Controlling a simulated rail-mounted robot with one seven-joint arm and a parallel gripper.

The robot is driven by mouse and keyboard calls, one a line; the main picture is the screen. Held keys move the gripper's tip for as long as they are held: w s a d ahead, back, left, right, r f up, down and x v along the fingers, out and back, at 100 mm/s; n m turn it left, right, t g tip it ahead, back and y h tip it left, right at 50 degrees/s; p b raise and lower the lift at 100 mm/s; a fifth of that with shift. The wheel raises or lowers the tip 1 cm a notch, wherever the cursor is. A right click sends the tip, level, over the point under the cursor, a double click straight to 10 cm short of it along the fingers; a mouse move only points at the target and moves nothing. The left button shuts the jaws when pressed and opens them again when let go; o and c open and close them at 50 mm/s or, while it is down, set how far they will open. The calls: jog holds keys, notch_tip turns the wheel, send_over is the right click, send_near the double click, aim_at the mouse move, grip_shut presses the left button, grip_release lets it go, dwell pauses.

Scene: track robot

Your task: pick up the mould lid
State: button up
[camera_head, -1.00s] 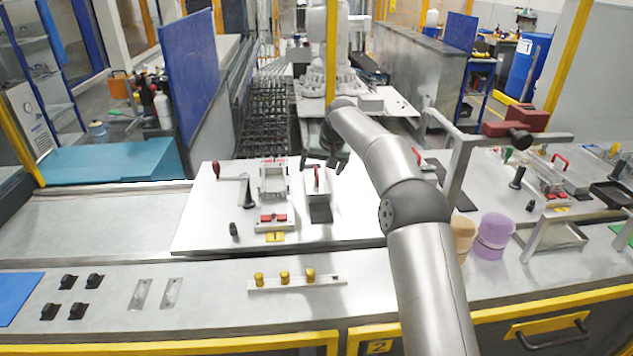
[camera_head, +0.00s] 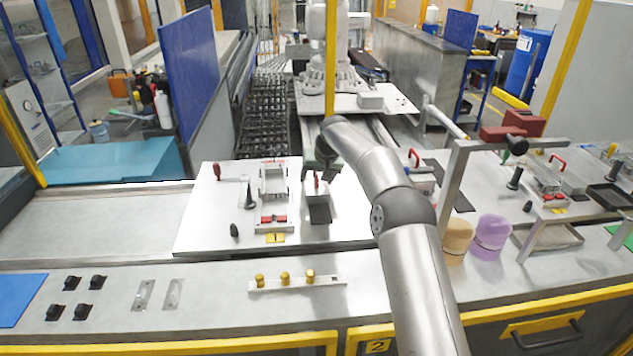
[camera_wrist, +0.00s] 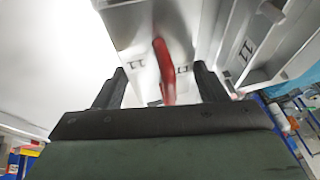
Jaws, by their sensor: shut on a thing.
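The mould lid (camera_head: 319,212) is a grey block-like piece with a red handle on top. It is in the middle of the white worktop in the head view, right of an open metal mould frame (camera_head: 274,184). My gripper (camera_head: 320,171) is at the handle from above and behind. In the wrist view the lid (camera_wrist: 135,28) carries "11" marks, and its red handle (camera_wrist: 164,62) lies between the two dark fingers of my gripper (camera_wrist: 161,72). The gripper is shut on the lid; the exact contact points are hard to see. The lid's underside is hidden.
A red-handled crank (camera_head: 217,172) and a small black knob (camera_head: 234,230) lie to the left. A grey metal frame (camera_head: 447,185), a tan cylinder (camera_head: 457,236) and a purple cylinder (camera_head: 491,236) stand right of my arm. A strip with yellow knobs (camera_head: 297,283) is in front.

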jog(key=shift+r, duration=0.1)
jog(key=shift+r+b, duration=0.35)
jog(key=shift+r, duration=0.5)
jog(key=s+d+r+b, duration=0.7)
jog(key=s+r, duration=0.4)
jog(key=s, duration=0.1)
jog(key=shift+d, duration=0.15)
jog(key=shift+w+r, duration=0.1)
jog(key=shift+r, duration=0.05)
